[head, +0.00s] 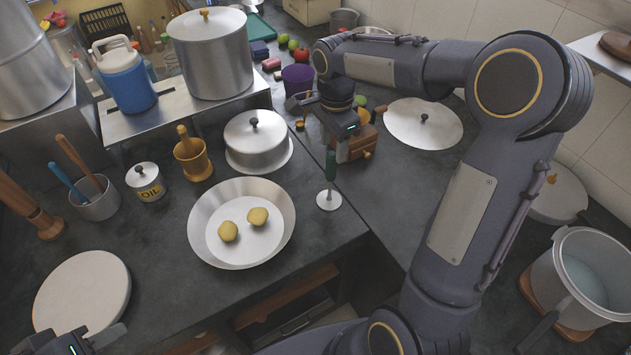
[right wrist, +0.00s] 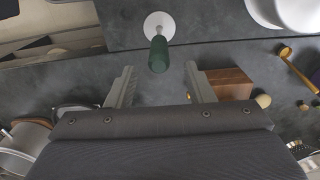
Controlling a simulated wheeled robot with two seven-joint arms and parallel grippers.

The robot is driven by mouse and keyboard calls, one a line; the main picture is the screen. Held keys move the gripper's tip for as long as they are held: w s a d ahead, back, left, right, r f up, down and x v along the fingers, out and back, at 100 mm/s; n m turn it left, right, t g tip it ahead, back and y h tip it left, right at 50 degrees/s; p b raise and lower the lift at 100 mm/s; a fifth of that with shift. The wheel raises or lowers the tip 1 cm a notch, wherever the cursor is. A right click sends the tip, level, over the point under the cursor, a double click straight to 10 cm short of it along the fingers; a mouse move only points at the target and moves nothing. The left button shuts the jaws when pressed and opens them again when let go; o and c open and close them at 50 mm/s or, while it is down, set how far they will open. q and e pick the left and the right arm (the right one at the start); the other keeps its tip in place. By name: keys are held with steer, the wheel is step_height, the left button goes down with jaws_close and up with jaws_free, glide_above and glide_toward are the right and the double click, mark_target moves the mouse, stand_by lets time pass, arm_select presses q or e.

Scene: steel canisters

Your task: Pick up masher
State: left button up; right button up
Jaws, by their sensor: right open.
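The masher (head: 329,188) has a green handle and a flat pale disc at its lower end. It stands upright on the dark counter, right of the wide steel pan. In the right wrist view the masher (right wrist: 158,52) lies just beyond the fingertips, its handle lined up with the gap. My right gripper (right wrist: 160,75) is open and empty, apart from the handle. In the head view it hangs behind the masher, partly hidden by its own wrist. My left gripper (head: 92,343) is cut off at the bottom left edge, so its jaws are unclear.
A steel pan (head: 205,222) with two potatoes stands left of the masher. A lidded pot (head: 255,150) is behind it. A wooden box (right wrist: 230,85) is close to my right gripper's finger. A round lid (head: 424,125) lies farther right. The counter edge is in front.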

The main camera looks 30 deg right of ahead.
mark_target(331, 167)
steer(key=shift+s+a+f+p, duration=0.1)
steer(key=shift+f+p, duration=0.4)
steer(key=shift+f, duration=3.4)
jaws_close()
